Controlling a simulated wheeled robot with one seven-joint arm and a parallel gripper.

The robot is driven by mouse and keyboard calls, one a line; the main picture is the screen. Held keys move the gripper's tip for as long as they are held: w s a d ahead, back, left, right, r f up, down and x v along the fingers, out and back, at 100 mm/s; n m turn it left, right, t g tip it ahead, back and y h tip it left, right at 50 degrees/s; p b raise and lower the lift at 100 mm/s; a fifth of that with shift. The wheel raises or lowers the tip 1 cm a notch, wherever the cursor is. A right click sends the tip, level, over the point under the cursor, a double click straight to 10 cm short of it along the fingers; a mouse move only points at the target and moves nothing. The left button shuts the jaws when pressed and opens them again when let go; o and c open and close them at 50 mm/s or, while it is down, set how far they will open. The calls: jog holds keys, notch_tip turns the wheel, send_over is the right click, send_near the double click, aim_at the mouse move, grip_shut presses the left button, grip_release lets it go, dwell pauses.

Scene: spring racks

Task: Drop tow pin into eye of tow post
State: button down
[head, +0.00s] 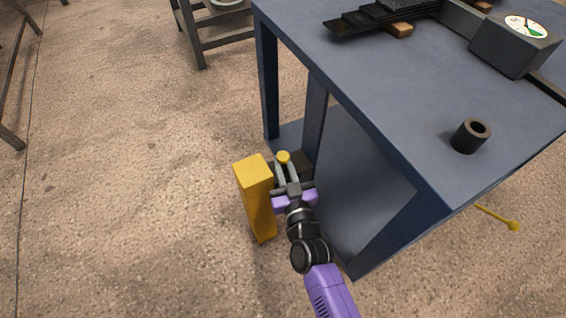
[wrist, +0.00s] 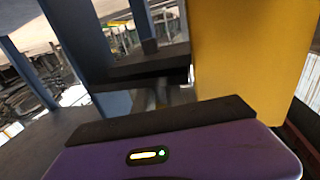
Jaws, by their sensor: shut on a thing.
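The tow post (head: 256,200) is a yellow square post standing on the floor left of the blue bench. It fills the right of the wrist view (wrist: 250,60). A dark bracket (wrist: 135,75) juts from beside it in the wrist view; its eye cannot be made out. My gripper (head: 285,168) is shut on the tow pin, whose round yellow head (head: 284,157) shows at the fingertips. The gripper is just right of the post's top, over or beside the dark bracket. The pin's shank is hidden, so I cannot tell whether it is in the eye.
The blue bench (head: 385,75) stands close on the right, its legs and lower shelf near my arm. On it are a dark hollow cylinder (head: 470,136), a gauge box (head: 514,45) and dark plates (head: 375,17).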

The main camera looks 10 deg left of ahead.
jog(key=shift+f, duration=0.3)
jog(key=c, duration=1.5)
grip_release()
jog(key=shift+o, duration=0.9)
jog(key=shift+f, duration=0.1)
jog(key=shift+s+a, duration=0.1)
notch_tip(320, 180, up, 2)
jog(key=shift+r+p, duration=0.2)
jog(key=shift+p, duration=0.7)
notch_tip(320, 180, down, 2)
jog(key=b, duration=0.3)
jog(key=shift+s+r+p, duration=0.1)
jog(key=shift+r+p, duration=0.7)
jog(key=shift+p, duration=0.35)
jog(key=shift+b, duration=0.45)
